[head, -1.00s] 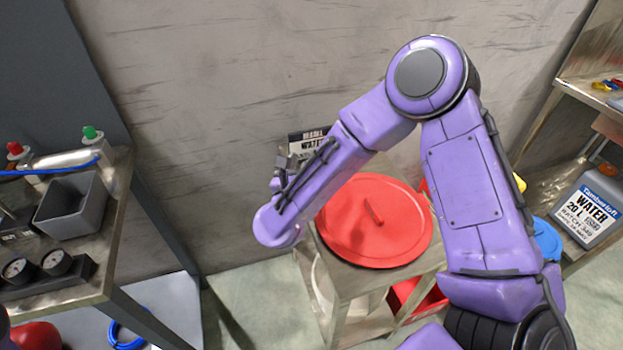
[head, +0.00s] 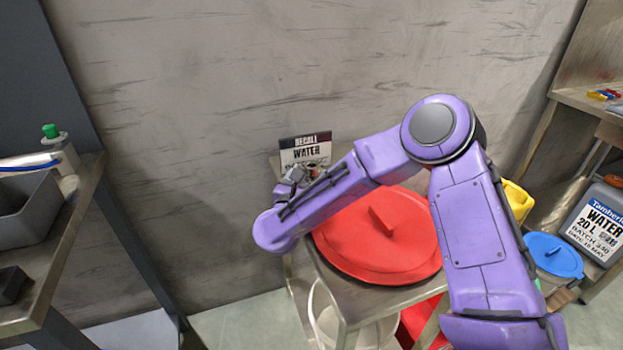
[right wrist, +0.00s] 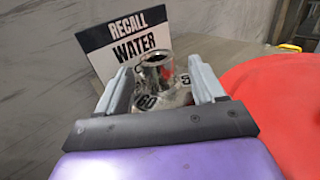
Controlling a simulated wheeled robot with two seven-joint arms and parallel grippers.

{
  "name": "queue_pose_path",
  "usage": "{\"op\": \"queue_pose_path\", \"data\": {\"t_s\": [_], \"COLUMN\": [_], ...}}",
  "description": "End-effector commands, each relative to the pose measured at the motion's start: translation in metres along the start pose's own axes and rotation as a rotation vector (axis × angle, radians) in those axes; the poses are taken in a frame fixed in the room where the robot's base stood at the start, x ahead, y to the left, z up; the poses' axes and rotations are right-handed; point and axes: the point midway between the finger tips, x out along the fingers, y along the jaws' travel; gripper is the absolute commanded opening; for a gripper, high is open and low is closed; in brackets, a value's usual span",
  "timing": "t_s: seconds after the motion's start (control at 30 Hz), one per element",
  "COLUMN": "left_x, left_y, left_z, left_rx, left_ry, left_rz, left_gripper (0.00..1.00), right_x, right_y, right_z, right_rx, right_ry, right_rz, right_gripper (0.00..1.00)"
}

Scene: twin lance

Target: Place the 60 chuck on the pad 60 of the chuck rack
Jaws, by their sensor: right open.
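A shiny metal piece with an open round top (right wrist: 157,68) stands between my right gripper's fingers in the right wrist view. A black "60" mark (right wrist: 147,102) is at its lower front and another dark mark (right wrist: 185,79) at its right. I cannot tell whether these marks are on the piece or on something under it. My right gripper (right wrist: 160,85) is open, with a finger on each side; contact cannot be told. In the head view the right gripper (head: 291,180) is small, by the recall sign, and partly hides the piece. No chuck rack can be made out. My left gripper is out of view.
A "RECALL WATER" sign (head: 305,150) stands behind the piece. A large red lid (head: 375,240) lies close on the right of the same stand (head: 350,295). A bench with a grey bin (head: 30,212) is at left. A water canister (head: 597,225) and blue lid (head: 553,256) are at right.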

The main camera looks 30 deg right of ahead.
Motion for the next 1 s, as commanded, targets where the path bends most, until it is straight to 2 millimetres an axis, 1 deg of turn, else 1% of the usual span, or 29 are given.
{"op": "queue_pose_path", "data": {"t_s": [0.03,0.1,0.2,0.43,0.47,0.5,0.57,0.6,0.63,0.67,1.0], "left_x": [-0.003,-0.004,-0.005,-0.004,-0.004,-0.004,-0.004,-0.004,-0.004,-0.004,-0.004], "left_y": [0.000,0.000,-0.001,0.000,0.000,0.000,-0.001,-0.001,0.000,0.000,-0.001], "left_z": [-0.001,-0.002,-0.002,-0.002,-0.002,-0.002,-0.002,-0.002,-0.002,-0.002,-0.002], "left_rx": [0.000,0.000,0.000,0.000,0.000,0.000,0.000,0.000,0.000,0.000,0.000], "left_ry": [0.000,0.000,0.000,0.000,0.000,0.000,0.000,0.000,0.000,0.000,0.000], "left_rz": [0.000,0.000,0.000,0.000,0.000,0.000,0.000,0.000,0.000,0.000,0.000], "left_gripper": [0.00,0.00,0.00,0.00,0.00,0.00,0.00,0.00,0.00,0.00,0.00], "right_x": [0.010,0.022,0.032,0.034,0.034,0.034,0.034,0.034,0.034,0.034,0.034], "right_y": [0.001,0.002,0.003,0.003,0.003,0.003,0.003,0.003,0.003,0.003,0.004], "right_z": [0.002,0.001,0.001,0.000,0.000,0.000,0.000,0.000,0.000,0.000,0.004], "right_rx": [0.000,0.000,0.000,-0.001,-0.001,-0.001,-0.001,-0.001,-0.001,-0.001,0.002], "right_ry": [0.000,0.001,0.000,-0.001,-0.001,-0.001,-0.001,-0.001,-0.001,-0.001,-0.002], "right_rz": [-0.003,-0.003,0.001,0.002,0.002,0.002,0.002,0.002,0.002,0.002,0.002], "right_gripper": [0.69,0.69,0.69,0.69,0.59,0.46,0.26,0.13,0.03,0.00,0.00]}}
